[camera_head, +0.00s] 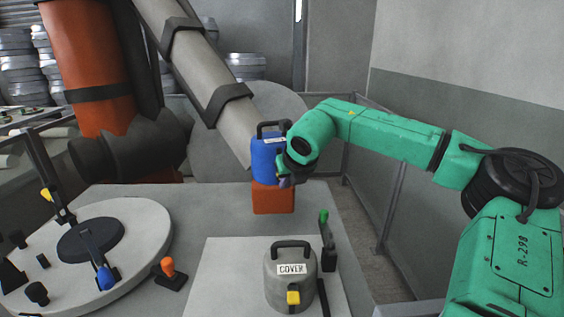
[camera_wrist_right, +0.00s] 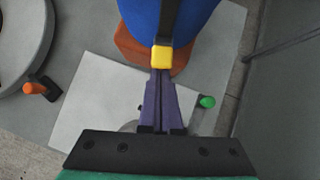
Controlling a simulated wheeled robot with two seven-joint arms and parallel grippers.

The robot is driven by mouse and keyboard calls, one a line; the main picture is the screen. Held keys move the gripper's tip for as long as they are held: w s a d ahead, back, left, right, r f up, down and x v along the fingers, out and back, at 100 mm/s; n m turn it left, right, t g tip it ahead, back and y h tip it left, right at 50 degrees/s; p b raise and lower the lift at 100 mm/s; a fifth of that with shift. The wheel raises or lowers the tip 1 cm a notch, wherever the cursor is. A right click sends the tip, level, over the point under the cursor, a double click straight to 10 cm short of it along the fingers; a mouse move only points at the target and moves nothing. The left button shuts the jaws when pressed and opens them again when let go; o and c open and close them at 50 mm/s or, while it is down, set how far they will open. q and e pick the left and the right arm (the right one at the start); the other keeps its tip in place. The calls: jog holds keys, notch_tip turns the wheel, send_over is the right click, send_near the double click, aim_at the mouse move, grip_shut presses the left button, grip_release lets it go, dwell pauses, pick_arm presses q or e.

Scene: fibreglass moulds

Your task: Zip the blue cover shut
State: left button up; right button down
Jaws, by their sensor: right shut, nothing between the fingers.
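The blue cover (camera_head: 266,150), with a black handle and a white label, stands on an orange block (camera_head: 273,200) at the back edge of the table. In the right wrist view the blue cover (camera_wrist_right: 145,20) has a dark strip down its side, ending in a yellow tab (camera_wrist_right: 161,57). My right gripper (camera_head: 286,181) is at the right side of the cover. In the wrist view its purple fingers (camera_wrist_right: 161,76) are shut and empty, their tips right at the tab's lower edge. Whether they touch it I cannot tell. My left gripper is out of view.
A grey cover (camera_head: 275,278) labelled "COVER", with its own yellow tab, stands on a pale board (camera_head: 218,270) in front. A green-tipped lever (camera_head: 326,240) is beside it. An orange-knobbed lever (camera_head: 168,268) and a round turntable (camera_head: 140,215) are at left.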

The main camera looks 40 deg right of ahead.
pick_arm(q)
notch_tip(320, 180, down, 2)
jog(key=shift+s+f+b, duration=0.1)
jog(key=shift+b, duration=0.45)
pick_arm(e)
jog(key=shift+s+a+r, duration=0.2)
jog(key=shift+s, duration=0.35)
jog(key=shift+s+a+r, duration=0.15)
jog(key=shift+s+a, duration=0.05)
jog(key=shift+s, duration=0.3)
pick_arm(q)
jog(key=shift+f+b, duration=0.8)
jog(key=shift+b, duration=0.1)
pick_arm(e)
jog(key=v, duration=1.4)
jog(key=shift+s+r, duration=0.15)
jog(key=shift+r, duration=0.05)
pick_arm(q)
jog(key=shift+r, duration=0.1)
pick_arm(e)
jog(key=shift+r, duration=0.1)
